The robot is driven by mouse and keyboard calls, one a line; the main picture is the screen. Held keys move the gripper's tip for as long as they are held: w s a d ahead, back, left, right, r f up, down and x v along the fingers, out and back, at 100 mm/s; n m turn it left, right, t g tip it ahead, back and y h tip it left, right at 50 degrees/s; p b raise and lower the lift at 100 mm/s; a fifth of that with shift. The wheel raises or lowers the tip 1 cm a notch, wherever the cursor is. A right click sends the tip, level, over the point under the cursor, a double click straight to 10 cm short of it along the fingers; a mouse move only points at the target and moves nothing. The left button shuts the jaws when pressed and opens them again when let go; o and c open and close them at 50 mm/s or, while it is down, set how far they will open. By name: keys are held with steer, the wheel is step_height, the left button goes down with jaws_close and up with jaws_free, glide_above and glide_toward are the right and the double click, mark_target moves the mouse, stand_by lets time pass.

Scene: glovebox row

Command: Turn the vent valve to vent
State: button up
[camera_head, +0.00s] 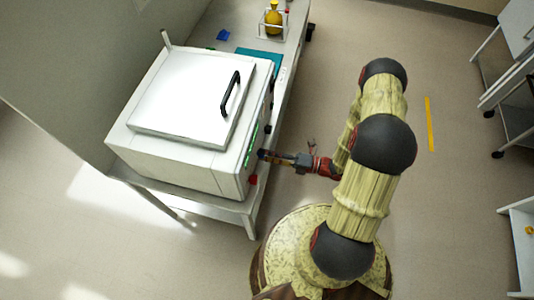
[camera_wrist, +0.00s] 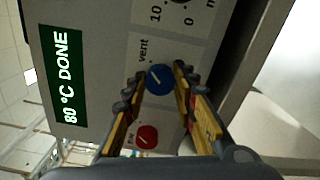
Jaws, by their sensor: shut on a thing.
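The vent valve is a blue round knob (camera_wrist: 160,79) on the pale front panel, beside the printed word "vent" (camera_wrist: 143,50). My gripper (camera_wrist: 160,73) is shut on this knob, one finger on each side of it. A small pale mark shows on the knob's face, but which way it points is hard to tell. In the head view my gripper (camera_head: 264,155) reaches the front of the white box-shaped oven (camera_head: 160,160); the blue knob is hidden there.
A red knob (camera_wrist: 147,136) sits close to the blue one. A green display (camera_wrist: 62,80) reads "80 °C DONE". The oven has a black handle (camera_head: 231,94) on top and stands on a bench (camera_head: 285,75). A yellow flask (camera_head: 273,20) stands farther back.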

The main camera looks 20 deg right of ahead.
steer(key=o, duration=1.2)
steer(key=shift+c, duration=0.2)
steer(key=shift+d, duration=0.1)
steer(key=v, duration=1.2)
